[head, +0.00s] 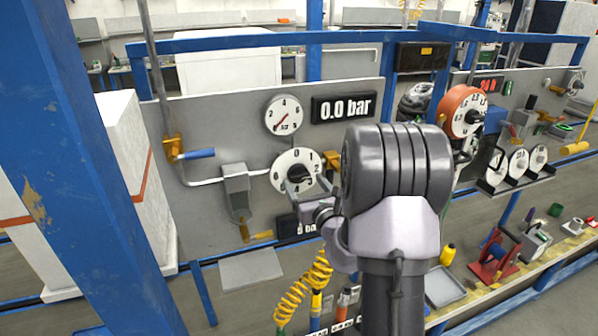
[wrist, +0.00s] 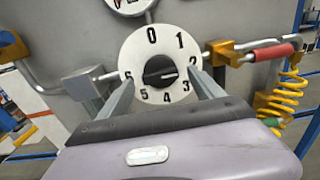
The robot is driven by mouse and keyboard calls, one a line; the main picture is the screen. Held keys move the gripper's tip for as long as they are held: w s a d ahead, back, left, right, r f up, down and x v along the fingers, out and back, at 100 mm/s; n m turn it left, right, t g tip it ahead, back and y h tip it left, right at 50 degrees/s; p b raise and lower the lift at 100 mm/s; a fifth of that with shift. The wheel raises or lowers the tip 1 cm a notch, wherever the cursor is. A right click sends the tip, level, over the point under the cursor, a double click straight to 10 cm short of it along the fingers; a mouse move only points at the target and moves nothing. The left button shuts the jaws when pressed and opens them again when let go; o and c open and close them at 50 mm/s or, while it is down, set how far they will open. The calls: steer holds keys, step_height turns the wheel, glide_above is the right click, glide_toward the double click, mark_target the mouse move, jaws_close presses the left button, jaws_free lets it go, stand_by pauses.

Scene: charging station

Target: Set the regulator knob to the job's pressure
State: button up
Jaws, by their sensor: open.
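The regulator knob (wrist: 160,71) is black, in the middle of a round white dial (wrist: 151,45) numbered 0 to 6. A light mark on the knob seems to face right, towards the 2. The dial also shows in the head view (head: 284,160), partly behind my arm. My gripper (wrist: 161,83) is open, with one finger on each side of the knob; I cannot tell whether they touch it. Above the dial are a pressure gauge (head: 284,115) with a red needle pointing lower left, and a display (head: 344,107) reading "0.0 bar". A lower display (head: 287,225) is mostly hidden.
A blue-handled yellow valve (head: 176,151) and a grey pipe block (head: 236,180) are left of the dial. A red-handled yellow valve (wrist: 222,53) is close on its right. Yellow coiled hoses (head: 300,290) hang below. A blue post (head: 85,150) stands at left.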

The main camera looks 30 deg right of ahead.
mark_target(299, 176)
steer(key=shift+x, duration=1.3)
steer(key=shift+c, duration=0.5)
steer(key=c, duration=1.3)
steer(key=shift+p, duration=0.4)
